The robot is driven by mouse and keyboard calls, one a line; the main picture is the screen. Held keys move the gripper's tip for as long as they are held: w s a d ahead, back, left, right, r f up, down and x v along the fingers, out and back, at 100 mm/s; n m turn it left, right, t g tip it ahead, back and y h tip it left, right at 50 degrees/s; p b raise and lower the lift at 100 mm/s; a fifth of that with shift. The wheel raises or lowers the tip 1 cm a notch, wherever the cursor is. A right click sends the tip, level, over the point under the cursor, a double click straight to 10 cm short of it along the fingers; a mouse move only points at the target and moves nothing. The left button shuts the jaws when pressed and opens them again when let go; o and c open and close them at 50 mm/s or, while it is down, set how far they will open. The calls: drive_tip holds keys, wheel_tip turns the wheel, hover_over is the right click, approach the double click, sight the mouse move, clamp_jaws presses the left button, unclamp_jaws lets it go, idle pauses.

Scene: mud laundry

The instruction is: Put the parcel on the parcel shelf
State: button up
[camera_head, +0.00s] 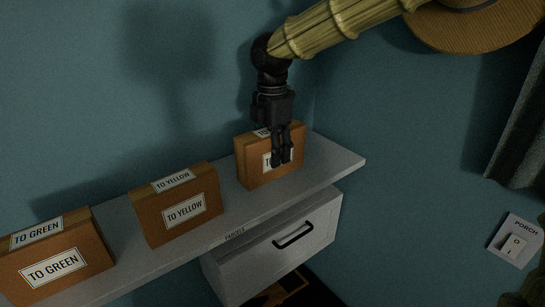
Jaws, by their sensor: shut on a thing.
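My gripper (281,160) points down at the right part of the parcel shelf (330,168). It is shut on a brown box parcel (250,165), with its fingers over the front face. A white label on that box is mostly hidden behind the fingers, so its words cannot be read. The box is upright and looks to be at the shelf surface; I cannot tell whether its base bears on it. A parcel labelled "TO YELLOW" (205,229) stands in the middle of the shelf. A parcel labelled "TO GREEN" (85,262) stands at the left.
The shelf edge reads "PARCELS". A white drawer (285,262) with a dark handle (294,236) is under the shelf. A "PORCH" switch (514,243) is on the right wall. A straw hat (475,25) hangs at the upper right. The shelf's right end is bare.

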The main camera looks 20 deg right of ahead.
drive_tip(key=shift+w+r, duration=0.1)
drive_tip(key=shift+w, duration=0.1)
drive_tip(key=f+p, duration=0.2)
drive_tip(key=f, duration=0.1)
drive_tip(key=shift+w+d+f+p, duration=0.1)
drive_tip(key=shift+w+f+p, duration=0.1)
drive_tip(key=shift+p, duration=0.15)
drive_tip(key=shift+s+f, duration=0.15)
drive_tip(key=shift+f, duration=0.15)
drive_tip(key=o, duration=1.3)
wheel_tip(320, 180, up, 12)
drive_tip(key=b, duration=0.4)
